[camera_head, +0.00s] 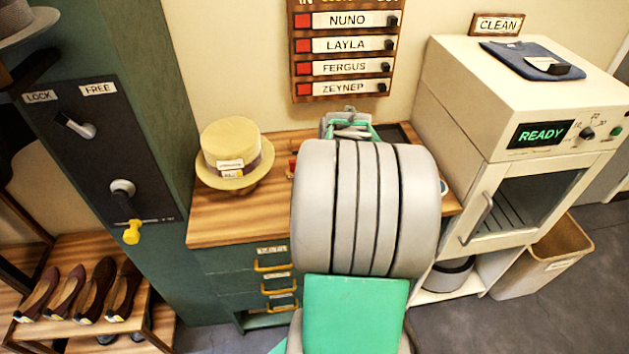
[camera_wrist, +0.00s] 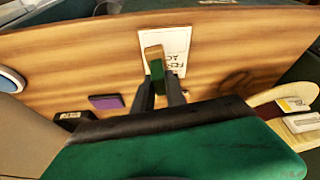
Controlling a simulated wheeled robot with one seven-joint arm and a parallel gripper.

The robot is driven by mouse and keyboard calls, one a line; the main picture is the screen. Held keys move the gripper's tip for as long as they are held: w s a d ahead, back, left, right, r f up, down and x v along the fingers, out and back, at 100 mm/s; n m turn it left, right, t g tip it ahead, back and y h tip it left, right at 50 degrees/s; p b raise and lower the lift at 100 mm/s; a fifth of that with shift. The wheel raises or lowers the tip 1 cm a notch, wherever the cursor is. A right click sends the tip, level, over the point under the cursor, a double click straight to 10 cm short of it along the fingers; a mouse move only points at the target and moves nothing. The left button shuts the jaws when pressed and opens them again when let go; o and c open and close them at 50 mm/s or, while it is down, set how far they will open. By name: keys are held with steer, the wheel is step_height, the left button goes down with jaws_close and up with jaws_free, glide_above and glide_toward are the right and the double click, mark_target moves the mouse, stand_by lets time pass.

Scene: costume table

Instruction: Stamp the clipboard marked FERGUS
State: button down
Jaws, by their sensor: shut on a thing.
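In the wrist view, my gripper (camera_wrist: 165,88) is shut on a stamp (camera_wrist: 153,53) with a brown block and a green part. The stamp is over the left part of a white paper sheet, apparently the clipboard (camera_wrist: 178,42). Its dark lettering is partly covered and only partly readable, with letters like "FER". I cannot tell whether the stamp touches the sheet. In the head view my arm hides the gripper, the stamp and the clipboard.
The wooden table (camera_head: 225,225) also holds a purple pad (camera_wrist: 105,102) and a straw hat (camera_head: 232,155). A board with name rows (camera_head: 345,50), including FERGUS, hangs behind. A white cabinet reading READY (camera_head: 460,110) stands right; a green locker (camera_head: 125,110) stands left.

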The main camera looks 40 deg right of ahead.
steer(key=shift+s+d+f+n+y, duration=0.1)
steer(key=shift+d+f+n+y, duration=0.1)
steer(key=shift+d+n, duration=0.2)
steer(key=shift+s+d+f+n+y, duration=0.1)
steer(key=shift+d+n+y, duration=0.1)
steer(key=shift+d+n, duration=0.15)
steer(key=shift+w+r+n+y, duration=0.1)
steer(key=shift+w+n+y, duration=0.15)
steer(key=shift+n, duration=0.7)
steer(key=a+r+n+g+y, duration=0.1)
steer(key=a+r+n+y, duration=0.25)
steer(key=n, duration=0.95)
steer(key=shift+y, duration=0.4)
steer(key=f+b, duration=0.1)
steer(key=f, duration=0.1)
steer(key=f+b, duration=0.4)
steer(key=shift+w+d+f, duration=0.1)
steer(key=shift+w+f, duration=0.15)
steer(key=shift+f, duration=0.1)
steer(key=shift+f+b, duration=0.5)
steer(key=shift+f, duration=0.1)
steer(key=shift+r, duration=0.1)
step_height(320, 180, up, 7)
steer(key=p, duration=0.5)
steer(key=shift+p, duration=0.35)
